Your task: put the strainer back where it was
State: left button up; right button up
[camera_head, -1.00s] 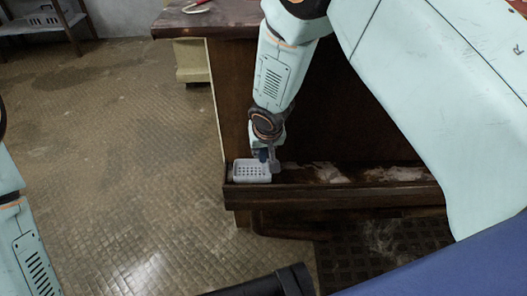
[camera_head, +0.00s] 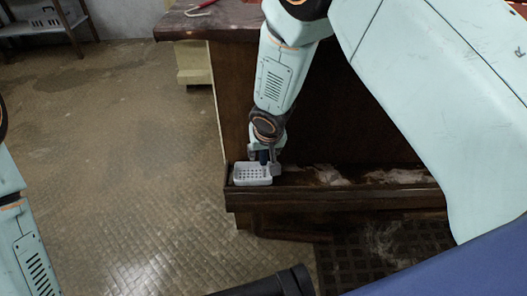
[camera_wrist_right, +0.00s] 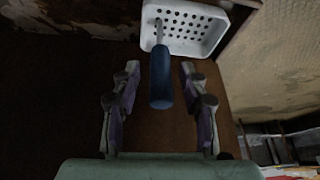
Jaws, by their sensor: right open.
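A white, shallow, perforated basket (camera_head: 253,175) sits at the left end of the dark wooden ledge. It also shows in the right wrist view (camera_wrist_right: 213,40). A blue handle (camera_wrist_right: 161,82) with a thin metal shaft rises from the basket area toward the wrist camera. I cannot tell whether the handle and basket are one strainer or two things. My right gripper (camera_head: 263,167) is open just above the ledge. In the right wrist view its fingers (camera_wrist_right: 160,72) stand on both sides of the blue handle, with a gap on each side. My left gripper is out of view.
The ledge (camera_head: 345,200) runs to the right along the dark wooden counter, with worn pale patches. The counter top (camera_head: 228,25) is above. Tiled floor (camera_head: 120,140) lies open to the left. A dark grate (camera_head: 370,250) lies below the ledge.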

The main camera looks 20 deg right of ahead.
jog(key=p+v, duration=0.8)
jog(key=v, duration=0.4)
jog(key=shift+w, duration=0.1)
jog(key=s+d+f+g, duration=0.1)
jog(key=s+f, duration=0.3)
jog(key=s, duration=0.7)
jog(key=s+d+f+g, duration=0.2)
jog(key=s+d+f, duration=0.1)
jog(key=s, duration=0.8)
jog(key=s+d+f+n+g, duration=0.1)
jog(key=s+d+f, duration=0.2)
jog(key=s, duration=0.8)
notch_tip(320, 180, down, 2)
jog(key=shift+s+f+g, duration=0.1)
jog(key=shift+s+g, duration=0.2)
jog(key=shift+a+r+p, duration=0.1)
jog(key=shift+r+p, duration=0.55)
jog(key=shift+p, duration=0.05)
